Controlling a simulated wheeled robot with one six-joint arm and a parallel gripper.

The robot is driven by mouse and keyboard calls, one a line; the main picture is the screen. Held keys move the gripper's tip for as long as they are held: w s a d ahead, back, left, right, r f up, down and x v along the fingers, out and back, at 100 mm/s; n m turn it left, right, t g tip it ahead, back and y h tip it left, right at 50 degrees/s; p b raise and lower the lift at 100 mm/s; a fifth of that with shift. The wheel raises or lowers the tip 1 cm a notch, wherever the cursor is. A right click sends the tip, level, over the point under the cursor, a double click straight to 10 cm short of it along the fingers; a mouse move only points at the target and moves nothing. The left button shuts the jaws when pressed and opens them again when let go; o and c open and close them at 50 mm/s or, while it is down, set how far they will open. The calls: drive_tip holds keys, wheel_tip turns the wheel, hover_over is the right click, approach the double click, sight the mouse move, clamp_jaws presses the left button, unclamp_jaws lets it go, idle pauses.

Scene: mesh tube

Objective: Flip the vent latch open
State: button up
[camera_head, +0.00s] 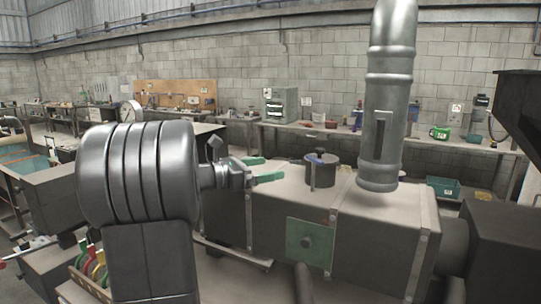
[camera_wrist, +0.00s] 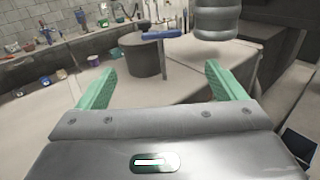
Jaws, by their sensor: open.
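The vent latch shows as a small blue handle (camera_head: 318,157) with a thin grey bar hanging down, at the top of a short dark cylinder (camera_head: 325,177) on the long grey box. In the wrist view the blue handle (camera_wrist: 164,35) is near the top centre, and the dark cylinder (camera_wrist: 138,60) stands behind the gap between my fingers. My gripper (camera_head: 262,169) has green fingers, spread apart and empty, to the left of the latch. In the wrist view my gripper (camera_wrist: 158,80) points towards the latch without touching it.
A tall metal pipe (camera_head: 388,100) rises from the grey box (camera_head: 385,220) just right of the latch. The box top is otherwise mostly clear. A workbench (camera_head: 450,143) with several items runs along the back wall. A teal bin (camera_head: 443,187) sits below it.

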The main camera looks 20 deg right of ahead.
sight(312, 159)
drive_tip(key=d+p, duration=0.1)
drive_tip(key=d, duration=0.3)
drive_tip(key=d+p, duration=0.1)
drive_tip(key=d, duration=0.4)
drive_tip(key=d+p, duration=0.1)
drive_tip(key=d, duration=0.3)
drive_tip(key=shift+w+d+r, duration=0.15)
drive_tip(key=shift+w+r, duration=0.05)
drive_tip(key=shift+r, duration=0.05)
drive_tip(key=c, duration=1)
